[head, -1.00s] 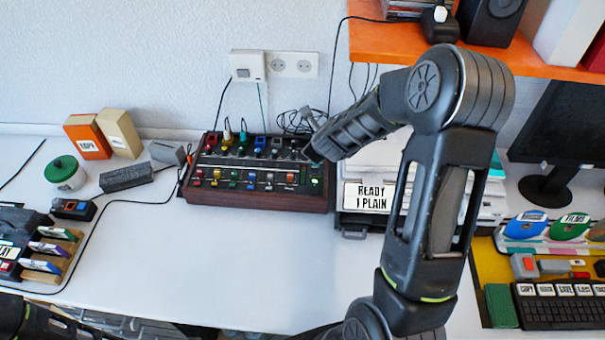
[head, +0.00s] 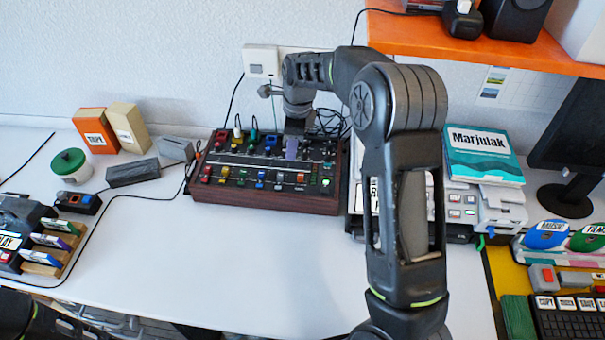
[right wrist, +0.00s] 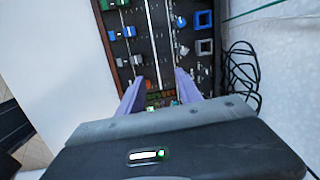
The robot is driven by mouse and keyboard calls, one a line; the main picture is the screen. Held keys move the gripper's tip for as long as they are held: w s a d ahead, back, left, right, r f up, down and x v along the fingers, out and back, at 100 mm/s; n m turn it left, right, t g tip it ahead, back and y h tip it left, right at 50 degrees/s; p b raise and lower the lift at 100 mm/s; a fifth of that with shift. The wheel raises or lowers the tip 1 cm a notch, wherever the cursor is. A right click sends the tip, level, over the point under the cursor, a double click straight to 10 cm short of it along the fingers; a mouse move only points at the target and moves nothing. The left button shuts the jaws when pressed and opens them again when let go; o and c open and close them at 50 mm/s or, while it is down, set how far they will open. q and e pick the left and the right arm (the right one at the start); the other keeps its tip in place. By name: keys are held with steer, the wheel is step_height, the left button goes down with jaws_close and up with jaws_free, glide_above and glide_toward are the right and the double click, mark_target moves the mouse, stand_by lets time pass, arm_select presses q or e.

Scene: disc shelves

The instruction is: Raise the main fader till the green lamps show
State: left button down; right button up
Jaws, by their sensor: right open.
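The mixer (head: 262,192) is a dark, wood-sided box with several coloured knobs and fader caps, standing at the back of the white desk. An orange cap (head: 302,178) sits on its right part, with a small green-lit spot (head: 326,182) to its right. I cannot tell for sure which cap is the main fader. My right gripper (head: 291,152) hangs over the right-middle of the mixer, pointing down. In the right wrist view its two purple fingers (right wrist: 160,78) are apart, with panel and small coloured lights between them. Contact is hidden. My left gripper is out of view.
Cables run from the mixer's back to a wall socket (head: 260,61). A printer with a teal Marjulak pack (head: 484,155) stands close on the right, under an orange shelf (head: 480,45). Grey blocks (head: 133,173) lie to the left. The desk front is clear.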

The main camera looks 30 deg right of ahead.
steer(key=g, duration=0.2)
glide_above(303, 175)
steer(key=shift+r+m, duration=0.15)
steer(key=shift+m, duration=0.25)
steer(key=shift+a, duration=0.1)
step_height(303, 175, down, 8)
steer(key=shift+r+p, duration=0.1)
steer(key=shift+p, duration=0.55)
jaws_close()
stand_by(0.8)
